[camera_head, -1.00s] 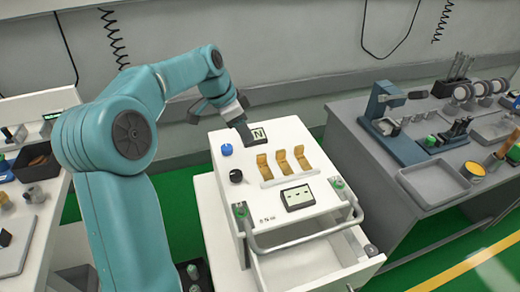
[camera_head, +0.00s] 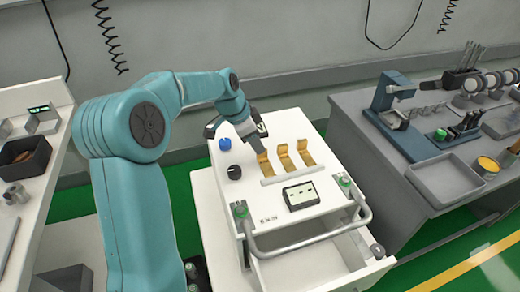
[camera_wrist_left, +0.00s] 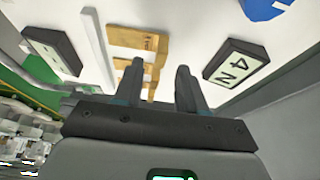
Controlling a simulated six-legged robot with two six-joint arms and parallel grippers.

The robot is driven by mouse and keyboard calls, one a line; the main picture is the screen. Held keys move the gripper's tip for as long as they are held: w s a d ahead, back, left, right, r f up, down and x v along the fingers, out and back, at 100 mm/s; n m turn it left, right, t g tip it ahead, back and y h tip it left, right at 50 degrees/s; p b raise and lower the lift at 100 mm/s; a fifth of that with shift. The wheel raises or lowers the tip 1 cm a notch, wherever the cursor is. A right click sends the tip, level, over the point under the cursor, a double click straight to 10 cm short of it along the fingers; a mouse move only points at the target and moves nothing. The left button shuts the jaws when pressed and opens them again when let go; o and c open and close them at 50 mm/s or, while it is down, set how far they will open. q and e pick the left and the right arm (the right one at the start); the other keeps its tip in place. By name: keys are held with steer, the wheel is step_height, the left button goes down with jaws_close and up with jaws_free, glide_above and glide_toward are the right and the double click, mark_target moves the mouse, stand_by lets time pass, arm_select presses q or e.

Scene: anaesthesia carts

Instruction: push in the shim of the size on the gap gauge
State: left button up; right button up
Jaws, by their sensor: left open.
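Three brass shims stand in a row on the white cart top (camera_head: 275,215): left (camera_head: 265,166), middle (camera_head: 284,158) and right (camera_head: 304,154). Brass pieces (camera_wrist_left: 138,40) also show in the wrist view. A dark-framed display (camera_head: 300,195) sits in front of them, its marks too small to read. A second display (camera_wrist_left: 236,63) reads "4 N" in the wrist view; my gripper partly covers it in the head view. My left gripper (camera_wrist_left: 160,80) is open and empty, over the cart beside the left shim; contact cannot be told. My right gripper is out of view.
A grey rail handle (camera_head: 310,238) crosses the cart's front above an open drawer. A bench with tools and a tray (camera_head: 447,180) stands at right.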

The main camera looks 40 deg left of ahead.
mark_target(266, 163)
arm_select(q)
steer(key=shift+x, duration=1.9)
jaws_close()
